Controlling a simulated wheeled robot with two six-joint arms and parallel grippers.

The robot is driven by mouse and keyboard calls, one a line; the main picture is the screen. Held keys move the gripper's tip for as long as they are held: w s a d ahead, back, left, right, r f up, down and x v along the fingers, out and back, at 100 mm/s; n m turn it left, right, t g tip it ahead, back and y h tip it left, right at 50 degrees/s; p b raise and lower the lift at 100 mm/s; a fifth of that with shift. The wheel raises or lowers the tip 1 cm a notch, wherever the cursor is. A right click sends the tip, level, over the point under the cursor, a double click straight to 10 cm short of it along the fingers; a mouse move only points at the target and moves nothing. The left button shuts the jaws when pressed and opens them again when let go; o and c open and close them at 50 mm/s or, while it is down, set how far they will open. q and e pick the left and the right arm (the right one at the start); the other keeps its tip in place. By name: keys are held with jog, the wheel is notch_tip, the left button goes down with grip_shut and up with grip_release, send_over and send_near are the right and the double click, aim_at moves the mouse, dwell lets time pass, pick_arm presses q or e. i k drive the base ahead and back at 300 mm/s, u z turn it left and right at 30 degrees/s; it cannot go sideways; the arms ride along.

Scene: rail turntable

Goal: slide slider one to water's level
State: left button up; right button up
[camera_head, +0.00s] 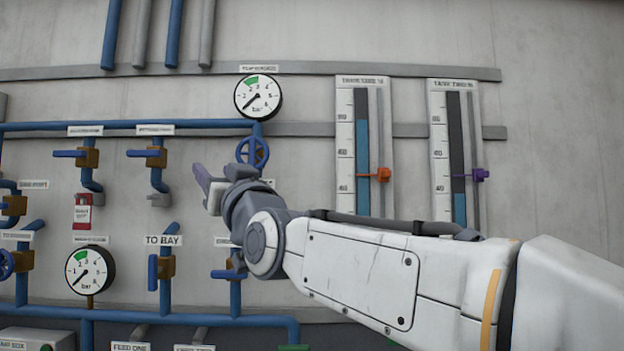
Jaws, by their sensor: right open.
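Two tall level gauges hang on the wall at the right, with labels too blurred to read. The left gauge (345,130) has a blue column whose top is near its upper part; its orange slider (381,174) sits well below that top. The right gauge (440,140) has a mostly dark tube with blue only low down; its purple slider (479,175) sits a little above the blue top. I cannot tell which slider is one. My right gripper (206,184) is open and empty, left of both gauges and apart from the sliders. My left gripper is out of view.
Blue pipes with valves and a blue handwheel (252,152) lie close around my right gripper. Round dials (259,96) and (90,270) hang on the wall. A red tag (82,212) hangs at the left.

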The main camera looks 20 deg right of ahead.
aim_at(384, 174)
jog(key=z, duration=0.05)
jog(key=i, duration=0.65)
jog(key=z, duration=0.75)
jog(key=i, duration=0.5)
jog(key=z, duration=0.4)
